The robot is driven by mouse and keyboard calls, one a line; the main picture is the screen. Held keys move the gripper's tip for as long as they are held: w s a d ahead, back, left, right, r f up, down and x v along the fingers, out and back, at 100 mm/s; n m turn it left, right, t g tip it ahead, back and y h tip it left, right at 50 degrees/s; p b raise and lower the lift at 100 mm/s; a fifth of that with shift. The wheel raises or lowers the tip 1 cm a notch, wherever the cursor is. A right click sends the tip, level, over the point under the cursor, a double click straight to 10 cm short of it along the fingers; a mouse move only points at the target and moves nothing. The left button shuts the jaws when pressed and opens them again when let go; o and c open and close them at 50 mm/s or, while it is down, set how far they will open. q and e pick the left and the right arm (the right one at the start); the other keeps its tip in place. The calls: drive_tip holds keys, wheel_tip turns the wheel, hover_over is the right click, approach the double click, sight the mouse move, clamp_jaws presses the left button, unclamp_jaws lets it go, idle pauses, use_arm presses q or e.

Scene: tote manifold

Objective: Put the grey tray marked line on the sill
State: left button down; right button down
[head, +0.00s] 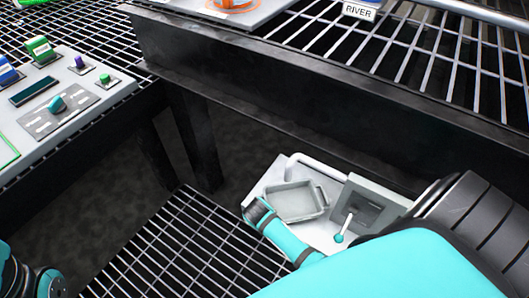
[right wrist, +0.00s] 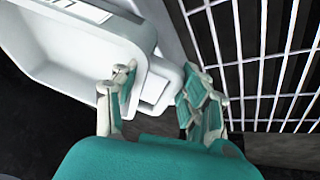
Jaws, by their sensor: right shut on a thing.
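The grey tray (head: 295,201) is a shallow tray with a raised rim and a loop handle on its right side in the head view. It sits low, over or in a larger pale fixture; I cannot tell whether it rests there. In the right wrist view the pale tray (right wrist: 60,55) fills the upper left, with part of a label at the top, its letters cut off. My right gripper (right wrist: 157,100) has its fingers on either side of the tray's rim or handle. In the head view its fingers are not clear. My left gripper is out of view. I cannot pick out the sill.
A lever with a teal knob (head: 339,238) stands beside the tray. A wire-grid shelf (head: 190,250) lies to its left. A dark steel bench beam (head: 300,95) passes above, with a RIVER label (head: 359,11) over it. A control panel (head: 20,130) with buttons is at left.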

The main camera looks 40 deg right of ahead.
drive_tip(key=c, duration=0.7)
unclamp_jaws()
drive_tip(key=shift+f, duration=0.15)
